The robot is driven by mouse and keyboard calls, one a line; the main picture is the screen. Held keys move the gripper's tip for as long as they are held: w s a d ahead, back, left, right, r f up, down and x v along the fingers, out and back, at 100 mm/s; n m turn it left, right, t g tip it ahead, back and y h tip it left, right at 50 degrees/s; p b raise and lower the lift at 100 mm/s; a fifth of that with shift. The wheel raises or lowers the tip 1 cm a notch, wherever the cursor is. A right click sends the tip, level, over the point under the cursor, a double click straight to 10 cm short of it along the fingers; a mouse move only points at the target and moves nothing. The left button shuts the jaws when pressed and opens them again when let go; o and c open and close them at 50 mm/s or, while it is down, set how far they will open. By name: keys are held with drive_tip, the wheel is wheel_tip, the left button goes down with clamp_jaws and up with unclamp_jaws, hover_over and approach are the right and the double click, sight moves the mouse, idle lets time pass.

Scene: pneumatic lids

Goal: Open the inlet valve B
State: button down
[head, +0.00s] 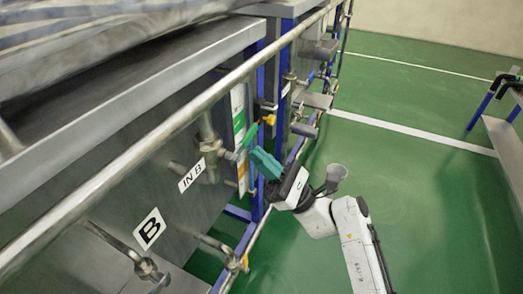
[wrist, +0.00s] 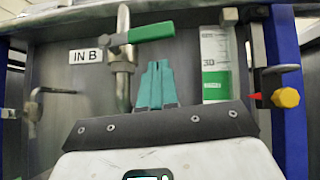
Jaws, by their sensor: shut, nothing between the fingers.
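The inlet valve B has a green lever handle (wrist: 152,32) on a vertical metal pipe (wrist: 124,75), beside the "IN B" label (wrist: 86,56). In the wrist view the lever points right, across the pipe. The green lever also shows in the head view (head: 250,134), with the "IN B" label (head: 192,175) lower left on the grey tank. My gripper (wrist: 154,66) has teal fingers, closed together and empty. Its tips appear just below the lever and right of the pipe; the exact gap is unclear. In the head view my gripper (head: 254,152) is close beside the lever.
A long metal rail (head: 130,165) runs along the tank front. Open green floor (head: 430,190) lies right.

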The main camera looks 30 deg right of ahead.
sight(250, 136)
drive_tip(key=shift+s+a+r, duration=0.1)
drive_tip(key=shift+r, duration=1.1)
